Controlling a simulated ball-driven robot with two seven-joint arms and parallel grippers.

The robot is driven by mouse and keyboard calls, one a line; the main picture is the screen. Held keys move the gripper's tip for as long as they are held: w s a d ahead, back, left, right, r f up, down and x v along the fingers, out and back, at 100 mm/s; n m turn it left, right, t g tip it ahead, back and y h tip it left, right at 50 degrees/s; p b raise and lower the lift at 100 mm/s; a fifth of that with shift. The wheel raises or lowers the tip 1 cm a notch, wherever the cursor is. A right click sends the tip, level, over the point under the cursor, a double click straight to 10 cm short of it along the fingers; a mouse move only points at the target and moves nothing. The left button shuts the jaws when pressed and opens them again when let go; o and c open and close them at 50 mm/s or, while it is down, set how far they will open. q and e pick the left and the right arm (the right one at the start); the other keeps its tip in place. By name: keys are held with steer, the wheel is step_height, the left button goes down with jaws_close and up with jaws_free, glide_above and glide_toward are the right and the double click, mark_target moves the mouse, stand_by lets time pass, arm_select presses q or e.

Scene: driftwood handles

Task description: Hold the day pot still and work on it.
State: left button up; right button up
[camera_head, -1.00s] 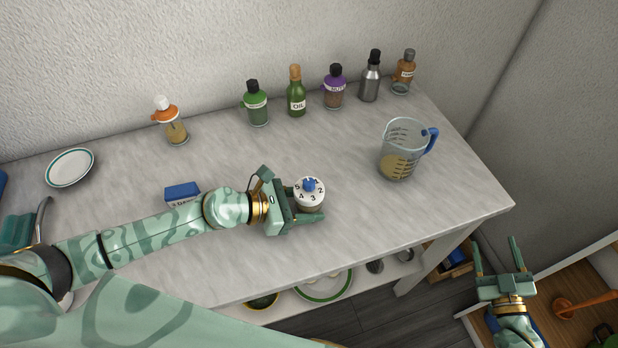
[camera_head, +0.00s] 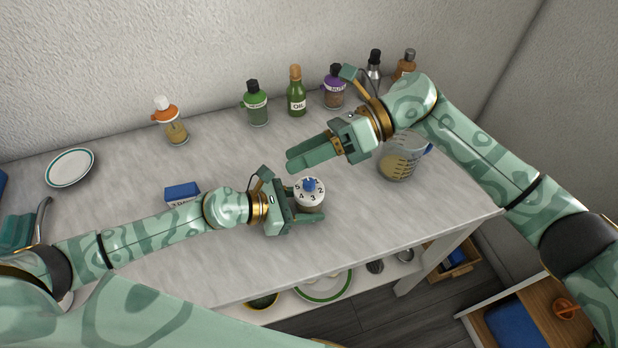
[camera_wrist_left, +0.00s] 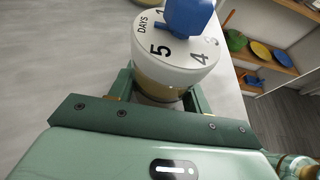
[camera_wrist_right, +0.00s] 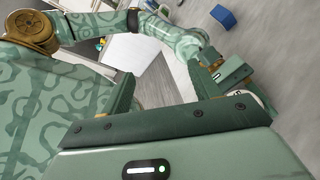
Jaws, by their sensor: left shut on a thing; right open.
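The day pot (camera_head: 310,194) is a small round pot with a white top, numbers around it and a blue knob (camera_head: 309,184). It stands on the grey worktop. In the left wrist view the top (camera_wrist_left: 178,50) shows "DAYS", 1, 4 and 5, with the blue knob above. My left gripper (camera_head: 303,208) is shut on the pot's body, below the white top. My right gripper (camera_head: 298,157) is open and empty, above and behind the pot, apart from it.
A measuring jug (camera_head: 397,165) stands under my right arm. Several bottles, including an oil bottle (camera_head: 296,92), line the wall. An orange-topped jar (camera_head: 171,121), a plate (camera_head: 70,167) and a blue box (camera_head: 182,194) are to the left. The worktop's front middle is clear.

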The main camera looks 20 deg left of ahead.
mark_target(310, 181)
steer(key=w+f+n+t+h, duration=0.1)
steer(key=f+n+t+h, duration=0.1)
steer(key=f+h, duration=0.1)
steer(key=w+f+n+t+h, duration=0.1)
steer(key=f+n+t+h, duration=0.1)
steer(key=f, duration=0.3)
steer(key=w+f+n+t+h, duration=0.1)
steer(key=f+n+t+h, duration=0.1)
steer(key=f+n+h, duration=0.1)
steer(key=shift+f+n+t+h, duration=0.4)
steer(key=shift+f+h, duration=0.4)
steer(key=shift+f, duration=0.1)
steer(key=shift+c, duration=0.3)
steer(key=c, duration=0.3)
steer(key=shift+c, duration=0.2)
